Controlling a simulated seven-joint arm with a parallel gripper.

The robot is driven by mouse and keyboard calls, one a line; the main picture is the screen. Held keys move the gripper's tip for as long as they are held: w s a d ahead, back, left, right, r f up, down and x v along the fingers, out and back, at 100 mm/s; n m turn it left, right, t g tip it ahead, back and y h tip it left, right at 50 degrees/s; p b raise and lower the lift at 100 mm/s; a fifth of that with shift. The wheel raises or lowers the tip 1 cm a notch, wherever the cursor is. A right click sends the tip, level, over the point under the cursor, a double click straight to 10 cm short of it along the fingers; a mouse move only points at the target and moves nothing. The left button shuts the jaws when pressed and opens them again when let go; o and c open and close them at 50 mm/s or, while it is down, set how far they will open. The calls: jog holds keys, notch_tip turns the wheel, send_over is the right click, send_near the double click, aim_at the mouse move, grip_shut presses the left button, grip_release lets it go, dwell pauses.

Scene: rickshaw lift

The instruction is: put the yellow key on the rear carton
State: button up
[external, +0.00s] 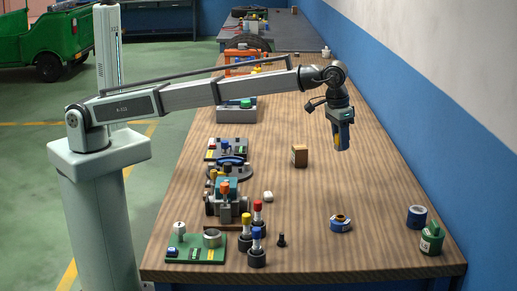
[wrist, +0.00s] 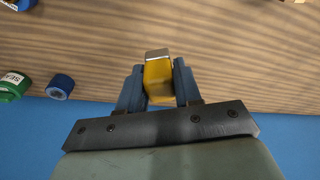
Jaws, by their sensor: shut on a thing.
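The yellow key (wrist: 158,80) shows as a yellow body with a grey end between the two blue fingers in the wrist view. My gripper (wrist: 157,85) is shut on it. In the external view my gripper (external: 342,140) hangs above the right side of the table, with the yellow key (external: 337,141) partly hidden by the fingers. A small brown carton (external: 299,155) stands on the table to the left of and below my gripper in the picture. A second, tiny brown box (external: 294,9) shows at the far end of the bench.
The wooden table (external: 330,185) is bare around the near carton. Several fixtures line the left edge. A blue-and-white wall (external: 420,130) runs along the right.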

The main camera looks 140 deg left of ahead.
jog(key=s+a+r, duration=0.2)
jog(key=s+a, duration=0.3)
jog(key=s, duration=0.1)
jog(key=r+m, duration=0.2)
jog(key=m, duration=0.2)
send_over(302, 147)
jog(key=shift+s+d+f, duration=0.1)
jog(key=shift+s+f, duration=0.1)
jog(key=shift+f, duration=2.35)
jog(key=shift+s+f, duration=0.15)
jog(key=shift+f, duration=2.35)
jog(key=shift+f, duration=0.1)
jog(key=o, duration=1)
jog(key=r, duration=0.4)
jog(key=s+d+r, duration=0.1)
jog(key=r, duration=0.7)
jog(key=shift+s+d, duration=0.15)
